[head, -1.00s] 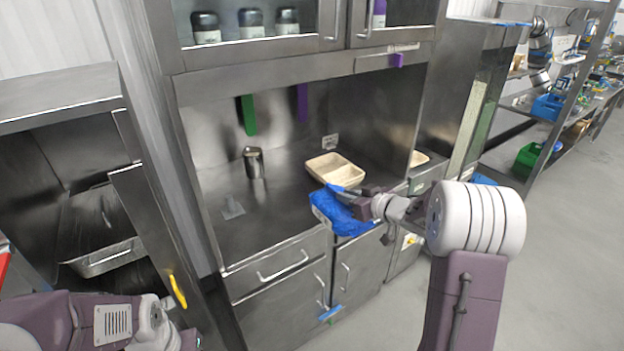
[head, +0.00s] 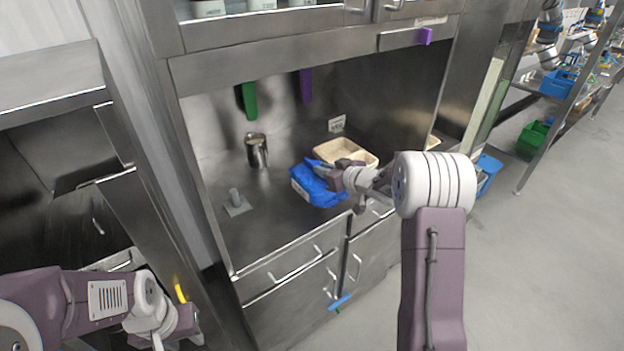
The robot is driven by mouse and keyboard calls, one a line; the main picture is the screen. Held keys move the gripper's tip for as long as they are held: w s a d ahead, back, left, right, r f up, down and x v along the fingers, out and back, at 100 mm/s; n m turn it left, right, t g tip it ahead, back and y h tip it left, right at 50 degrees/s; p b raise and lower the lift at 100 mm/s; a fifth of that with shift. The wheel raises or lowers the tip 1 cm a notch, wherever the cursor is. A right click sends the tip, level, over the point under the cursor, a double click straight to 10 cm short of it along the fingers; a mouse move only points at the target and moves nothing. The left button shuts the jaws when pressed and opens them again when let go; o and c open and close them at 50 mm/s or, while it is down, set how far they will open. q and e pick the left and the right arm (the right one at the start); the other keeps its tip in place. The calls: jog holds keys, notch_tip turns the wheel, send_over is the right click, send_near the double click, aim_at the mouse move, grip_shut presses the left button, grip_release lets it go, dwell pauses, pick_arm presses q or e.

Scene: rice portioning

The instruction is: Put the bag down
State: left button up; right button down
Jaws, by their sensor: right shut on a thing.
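The blue bag (head: 312,187) is at the front of the steel counter (head: 275,222), left of and in front of the beige tray. My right gripper (head: 334,176) is shut on the bag at its right side. The bag seems to be at counter height; I cannot tell whether it fully rests on the surface. My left gripper (head: 180,335) is low at the left, away from the counter, and its fingers are not clearly visible.
A beige divided tray (head: 345,152) stands behind the bag, partly hidden by my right gripper. A metal cup (head: 257,150) stands to the left, with a small grey stand (head: 236,203) nearer the front. The counter between them is clear.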

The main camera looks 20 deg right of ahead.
aim_at(310, 171)
jog(key=x, duration=0.5)
jog(key=a+f+x, duration=0.1)
jog(key=x, duration=0.2)
jog(key=shift+s+a, duration=0.1)
jog(key=shift+s, duration=0.45)
notch_tip(310, 171, down, 4)
jog(key=shift+f, duration=0.1)
jog(key=c, duration=1.8)
grip_release()
jog(key=o, duration=0.4)
jog(key=shift+s, duration=0.15)
jog(key=b+v, duration=0.1)
jog(key=v, duration=1.1)
